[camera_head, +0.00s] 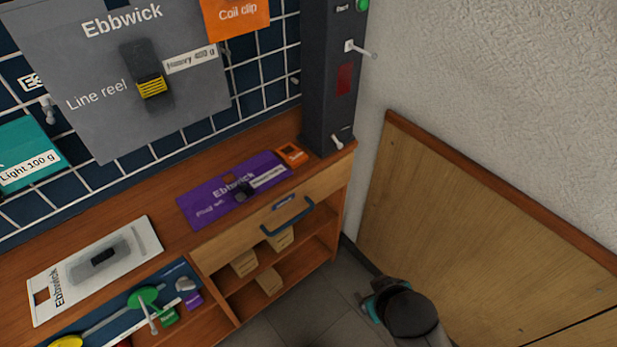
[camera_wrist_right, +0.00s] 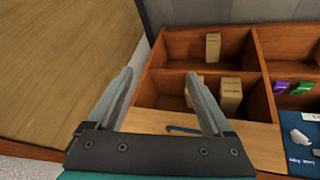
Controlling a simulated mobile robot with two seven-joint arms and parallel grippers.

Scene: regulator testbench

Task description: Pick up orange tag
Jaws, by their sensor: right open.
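A small orange tag (camera_head: 291,154) with a dark mark lies on the wooden counter, at the right end near the foot of the dark grey column. It is beside a purple Ebbwick card (camera_head: 232,190). A larger orange "Coil clip" card (camera_head: 236,15) hangs on the wall grid. My right gripper (camera_head: 368,297) is low at the right, over the floor and apart from the counter. In the right wrist view its fingers (camera_wrist_right: 160,78) are spread with nothing between them. The orange tag does not show in that view. My left gripper is not in view.
A drawer with a blue handle (camera_head: 288,217) sits under the counter, above open shelves with small tan boxes (camera_head: 270,281). The dark column (camera_head: 332,85) stands at the counter's right end. A wooden wall panel (camera_head: 480,235) is at the right. A white card (camera_head: 95,270) lies left.

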